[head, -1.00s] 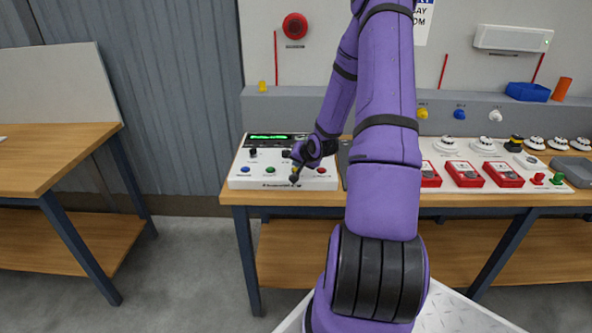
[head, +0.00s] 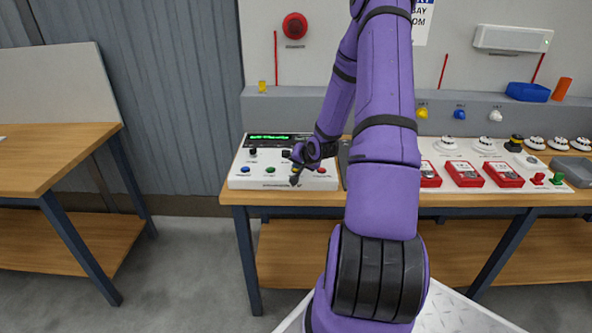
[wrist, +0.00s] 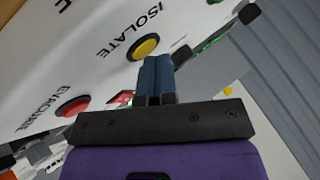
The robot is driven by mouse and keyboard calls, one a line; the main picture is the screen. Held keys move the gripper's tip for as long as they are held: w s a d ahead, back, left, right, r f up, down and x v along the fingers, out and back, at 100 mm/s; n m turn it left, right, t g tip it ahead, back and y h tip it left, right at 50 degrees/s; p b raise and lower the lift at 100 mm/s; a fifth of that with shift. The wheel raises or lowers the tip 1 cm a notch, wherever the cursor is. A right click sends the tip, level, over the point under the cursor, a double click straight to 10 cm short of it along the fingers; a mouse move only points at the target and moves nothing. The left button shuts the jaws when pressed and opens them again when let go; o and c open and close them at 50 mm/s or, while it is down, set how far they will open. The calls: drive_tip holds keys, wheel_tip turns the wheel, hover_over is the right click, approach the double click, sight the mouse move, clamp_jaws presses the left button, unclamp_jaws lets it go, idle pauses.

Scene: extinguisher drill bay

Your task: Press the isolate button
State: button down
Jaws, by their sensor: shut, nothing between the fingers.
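The isolate button is a round yellow button (wrist: 143,46) beside the printed word ISOLATE in the wrist view. It sits on a white control panel (head: 237,182) on the bench. In the head view my gripper largely covers it. My gripper (wrist: 156,60) is shut with nothing in it. Its fingertips are right by the yellow button's edge in the wrist view; I cannot tell whether they touch it. In the head view my gripper (head: 294,182) points down over the panel's front row.
A red evacuate button (wrist: 73,105) is next to the yellow one. Blue (head: 245,170) and green (head: 270,170) buttons are to the left. Black knobs (head: 253,152) and a lit green display (head: 269,137) are behind. Red boxes (head: 465,174) stand to the right.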

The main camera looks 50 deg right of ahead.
idle(0.5)
drive_tip(key=shift+r, duration=0.75)
drive_tip(key=shift+r, duration=0.1)
drive_tip(key=shift+r, duration=2.4)
